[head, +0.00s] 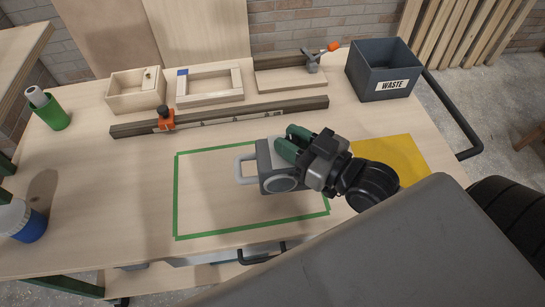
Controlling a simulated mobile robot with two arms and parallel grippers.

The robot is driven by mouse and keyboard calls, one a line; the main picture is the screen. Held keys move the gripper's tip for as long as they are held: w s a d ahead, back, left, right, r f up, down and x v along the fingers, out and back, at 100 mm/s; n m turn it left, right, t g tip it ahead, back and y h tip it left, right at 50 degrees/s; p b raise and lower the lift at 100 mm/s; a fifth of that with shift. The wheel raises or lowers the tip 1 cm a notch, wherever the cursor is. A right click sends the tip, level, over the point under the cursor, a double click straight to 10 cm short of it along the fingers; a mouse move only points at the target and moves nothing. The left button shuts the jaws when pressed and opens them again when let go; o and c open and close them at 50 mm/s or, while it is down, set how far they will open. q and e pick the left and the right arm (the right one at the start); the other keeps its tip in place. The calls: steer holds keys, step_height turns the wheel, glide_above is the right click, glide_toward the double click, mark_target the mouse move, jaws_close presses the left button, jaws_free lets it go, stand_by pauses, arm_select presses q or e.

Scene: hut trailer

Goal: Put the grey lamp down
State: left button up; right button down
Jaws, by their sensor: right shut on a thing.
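The grey lamp (268,172) has a boxy body with a round face towards the lower edge of the head view and a pale handle on its left. My right gripper (287,147) comes in from the right and is shut on the lamp, its green fingers at the lamp's upper right. The lamp appears over the green-taped rectangle (176,200) on the wooden table (90,190). I cannot tell whether its underside touches the table. The gripper and wrist hide part of its right side and part of the taped outline. My left gripper is not in view.
A yellow sheet (398,153) lies right of the taped area. Behind are a long bar with an orange clamp (165,117), wooden frames (210,84) and a dark WASTE bin (383,72). A green container (49,110) and a blue-white bottle (22,222) stand left. The taped area's left part is bare.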

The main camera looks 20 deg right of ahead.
mark_target(256, 141)
steer(key=shift+s+a+y, duration=0.25)
steer(key=shift+s+y, duration=0.05)
steer(key=shift+s, duration=0.05)
steer(key=b, duration=0.1)
steer(key=w+a+f+b, duration=0.1)
steer(key=b, duration=0.1)
steer(key=shift+w+a+f+n, duration=0.15)
steer(key=shift+a+f+n, duration=0.05)
steer(key=shift+a+n, duration=0.1)
steer(key=shift+x, duration=0.85)
steer(key=w, duration=0.1)
steer(key=w+a+f, duration=0.2)
steer(key=shift+w+f, duration=0.15)
steer(key=shift+w, duration=0.15)
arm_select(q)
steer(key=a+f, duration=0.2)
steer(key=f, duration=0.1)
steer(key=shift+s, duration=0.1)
arm_select(e)
steer(key=w+a+f, duration=0.1)
steer(key=w+f, duration=0.2)
steer(key=f, duration=0.3)
steer(key=shift+w+a+f, duration=0.2)
steer(key=shift+w+f, duration=0.2)
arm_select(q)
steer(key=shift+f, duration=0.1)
